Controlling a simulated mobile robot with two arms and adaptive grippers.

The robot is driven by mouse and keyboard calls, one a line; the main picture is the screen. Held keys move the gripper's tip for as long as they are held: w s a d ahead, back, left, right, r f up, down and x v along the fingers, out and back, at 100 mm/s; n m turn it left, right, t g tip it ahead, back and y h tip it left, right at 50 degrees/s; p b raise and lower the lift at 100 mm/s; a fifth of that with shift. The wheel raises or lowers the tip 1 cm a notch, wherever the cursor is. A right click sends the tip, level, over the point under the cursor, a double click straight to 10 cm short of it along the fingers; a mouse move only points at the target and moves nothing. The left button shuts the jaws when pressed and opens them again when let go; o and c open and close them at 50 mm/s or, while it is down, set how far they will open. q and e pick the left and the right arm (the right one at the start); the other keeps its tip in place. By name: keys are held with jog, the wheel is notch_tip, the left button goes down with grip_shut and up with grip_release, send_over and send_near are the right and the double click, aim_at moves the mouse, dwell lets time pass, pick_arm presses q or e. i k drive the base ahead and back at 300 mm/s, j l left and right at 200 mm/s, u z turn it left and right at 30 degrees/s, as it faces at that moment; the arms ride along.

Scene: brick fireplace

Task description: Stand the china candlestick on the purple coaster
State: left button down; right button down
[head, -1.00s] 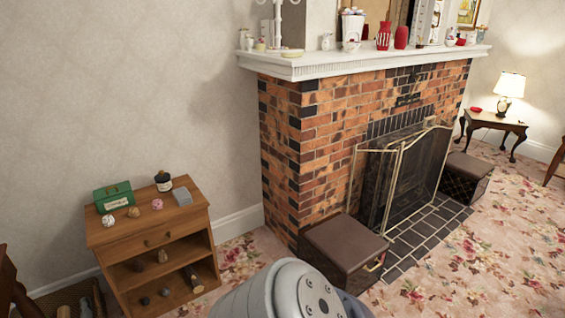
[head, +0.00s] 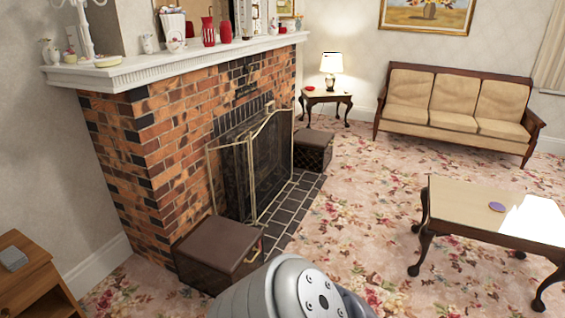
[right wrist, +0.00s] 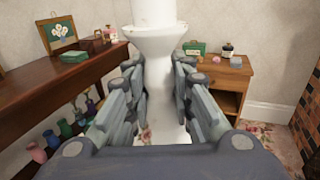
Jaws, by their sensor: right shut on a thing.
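The purple coaster (head: 497,207) lies flat on the top of the low wooden coffee table (head: 455,204) at the right of the head view. The white china candlestick (right wrist: 155,42) stands out in the right wrist view, its top cut off by the frame edge. My right gripper (right wrist: 157,68) is shut on it, with a finger on each side of its stem. The candlestick's lower part is partly hidden behind the gripper. In the head view the right gripper and candlestick do not show. My left gripper is in neither view.
A dark brown box (head: 218,252) sits by the brick fireplace (head: 150,160) and its mesh screen (head: 240,175). A sofa (head: 455,105) and a side table with a lamp (head: 332,70) stand at the back. Open flowered carpet (head: 350,220) lies between the fireplace and coffee table.

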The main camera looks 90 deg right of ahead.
aim_at(497, 206)
jog(key=z, duration=3.05)
jog(key=i+l+z, duration=0.1)
jog(key=z, duration=0.3)
jog(key=i+z, duration=0.15)
jog(key=z, duration=0.2)
jog(key=i+l, duration=0.1)
jog(key=i, duration=1.5)
jog(key=i+l, duration=0.15)
jog(key=i, duration=1.45)
